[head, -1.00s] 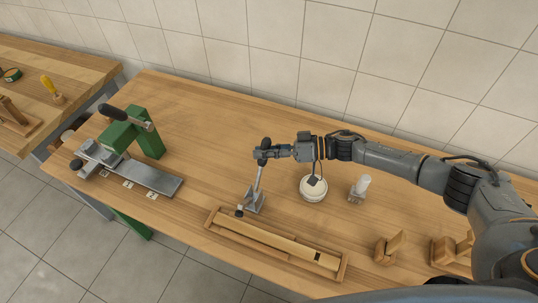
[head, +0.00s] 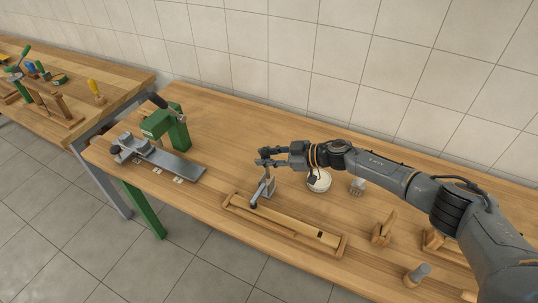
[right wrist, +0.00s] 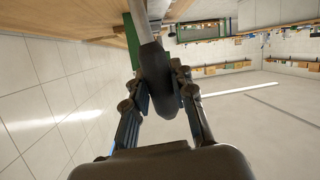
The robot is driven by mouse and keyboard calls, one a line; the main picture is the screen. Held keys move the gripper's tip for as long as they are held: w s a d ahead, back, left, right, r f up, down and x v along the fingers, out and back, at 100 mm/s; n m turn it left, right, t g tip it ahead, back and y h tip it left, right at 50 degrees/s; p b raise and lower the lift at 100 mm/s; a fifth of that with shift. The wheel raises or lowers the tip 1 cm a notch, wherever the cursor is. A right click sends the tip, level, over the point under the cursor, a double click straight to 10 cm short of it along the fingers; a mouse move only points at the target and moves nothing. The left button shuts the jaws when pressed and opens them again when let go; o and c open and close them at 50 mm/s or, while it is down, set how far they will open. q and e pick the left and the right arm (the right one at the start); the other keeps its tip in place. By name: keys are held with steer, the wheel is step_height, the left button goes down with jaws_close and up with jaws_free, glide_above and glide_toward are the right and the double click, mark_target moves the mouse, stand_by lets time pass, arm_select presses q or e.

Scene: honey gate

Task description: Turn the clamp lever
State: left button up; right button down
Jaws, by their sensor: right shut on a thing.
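A metal clamp (head: 266,188) stands at the back edge of a wooden tray (head: 335,250) holding a long wooden strip (head: 290,223). A dark clamp tip (head: 254,204) reaches over the tray's left end. My right gripper (head: 265,157) is above the clamp, at the top of its raised lever. In the right wrist view its two fingers are shut on the dark lever handle (right wrist: 158,82), with the metal rod (right wrist: 146,22) running out beyond them. The fingers partly hide the handle in the head view. My left gripper is out of view.
A green press with a dark handle (head: 178,131) and a grey metal plate (head: 180,167) stand at the left. A round white pot (head: 319,181) sits beneath my right arm. Wooden pieces (head: 383,228) lie at the right. The back middle of the table is clear.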

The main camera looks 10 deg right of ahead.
steer(key=shift+s+a+r, duration=0.1)
steer(key=shift+s+a, duration=0.05)
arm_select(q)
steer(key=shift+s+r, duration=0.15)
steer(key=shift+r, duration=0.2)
arm_select(e)
steer(key=c, duration=1.1)
jaws_free()
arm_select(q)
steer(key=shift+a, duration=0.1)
arm_select(e)
steer(key=shift+s, duration=0.1)
steer(key=v, duration=1.1)
steer(key=shift+s+d, duration=0.3)
steer(key=shift+d, duration=0.05)
